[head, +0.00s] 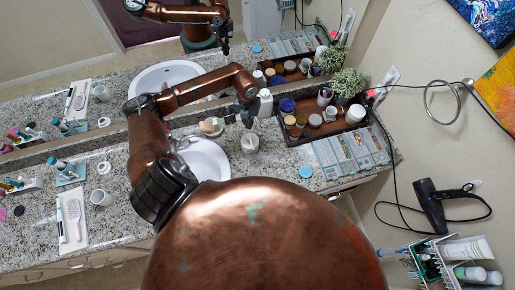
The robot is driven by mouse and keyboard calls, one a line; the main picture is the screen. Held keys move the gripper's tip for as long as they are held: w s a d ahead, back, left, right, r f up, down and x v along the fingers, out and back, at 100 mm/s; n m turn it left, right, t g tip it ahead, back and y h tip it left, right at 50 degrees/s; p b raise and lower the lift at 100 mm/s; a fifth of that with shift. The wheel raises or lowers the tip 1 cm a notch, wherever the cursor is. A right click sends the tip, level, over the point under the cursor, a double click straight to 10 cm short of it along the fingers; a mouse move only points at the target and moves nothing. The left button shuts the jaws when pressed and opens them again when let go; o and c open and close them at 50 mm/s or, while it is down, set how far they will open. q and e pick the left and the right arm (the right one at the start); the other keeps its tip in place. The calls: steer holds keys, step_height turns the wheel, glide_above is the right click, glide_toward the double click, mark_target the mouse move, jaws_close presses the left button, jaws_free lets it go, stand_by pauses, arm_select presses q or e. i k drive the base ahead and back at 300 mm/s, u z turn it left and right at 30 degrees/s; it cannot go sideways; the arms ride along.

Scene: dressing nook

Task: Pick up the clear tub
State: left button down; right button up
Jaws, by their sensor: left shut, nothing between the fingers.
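What looks like the clear tub (250,144) stands on the granite counter to the right of the sink; it is small and its contents are hard to make out. My left arm reaches over the sink from the left. My left gripper (247,117) is shut and empty, just above and behind the tub in the picture. I cannot tell whether its fingertips touch the tub. My right gripper is not in view.
A dark tray (292,133) with jars and a potted plant stands right of the tub, with flat packets (345,152) in front. A blue lid (306,171) lies nearby. The white sink (205,160) is left. A mirror runs behind. A hairdryer (432,205) hangs at right.

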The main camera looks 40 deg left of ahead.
mark_target(254, 160)
steer(key=k, duration=2)
